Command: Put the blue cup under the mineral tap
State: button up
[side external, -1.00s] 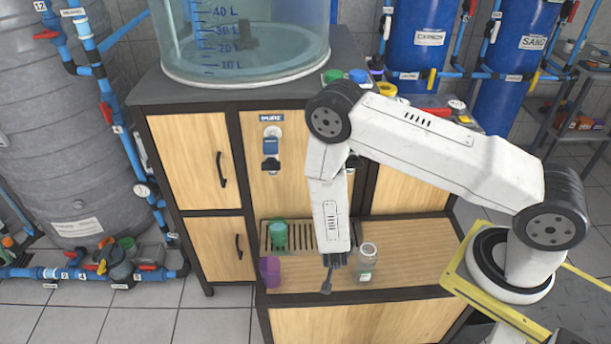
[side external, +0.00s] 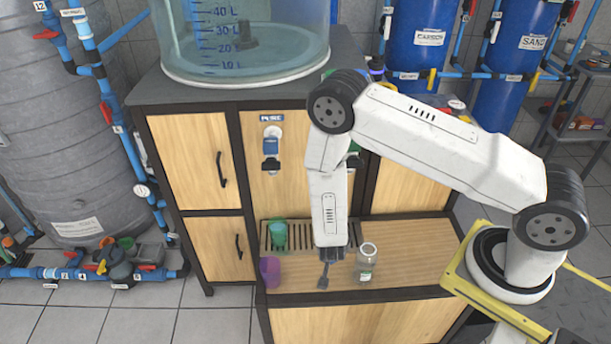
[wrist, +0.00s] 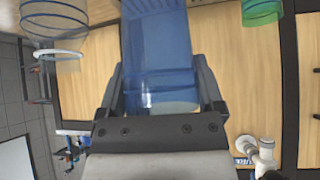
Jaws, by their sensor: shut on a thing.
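The blue cup (wrist: 158,45) is translucent and fills the upper middle of the wrist view, between the two fingers of my gripper (wrist: 160,80). My gripper is shut on it. In the side view my gripper (side external: 328,260) hangs over the front of the wooden shelf, and the cup is hidden there. A tap with a blue body (side external: 271,146), under a label that seems to read PURE, is on the cabinet front left of my arm. The mineral tap cannot be made out; a bit of green beside my arm (side external: 354,160) is mostly covered.
A green cup (side external: 278,234) stands on the slotted drain grate (side external: 311,240), left of my gripper. A purple cup (side external: 270,271) stands at the shelf's front left. A clear jar (side external: 366,263) is close on my gripper's right. The shelf's right side is clear.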

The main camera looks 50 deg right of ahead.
jog(key=w+a+r+n+t+y, duration=0.2)
jog(key=w+r+n, duration=0.25)
jog(key=r, duration=0.65)
jog(key=w+a+r+n+t+y, duration=0.1)
jog(key=w+a+r+n+y, duration=0.3)
jog(key=r, duration=0.6)
jog(key=s+d+r+n, duration=0.15)
jog(key=d+r, duration=0.25)
jog(key=r, duration=0.4)
jog(key=d+f+n+y, duration=0.1)
jog(key=d+f+n, duration=0.15)
jog(key=f, duration=0.75)
jog(key=d+f+n+y, duration=0.2)
jog(key=d+f, duration=0.1)
jog(key=f, duration=0.7)
jog(key=d+f+m, duration=0.1)
jog(key=d+f, duration=0.9)
jog(key=d, duration=0.1)
jog(key=shift+s+h, duration=0.3)
jog(key=shift+s, duration=0.15)
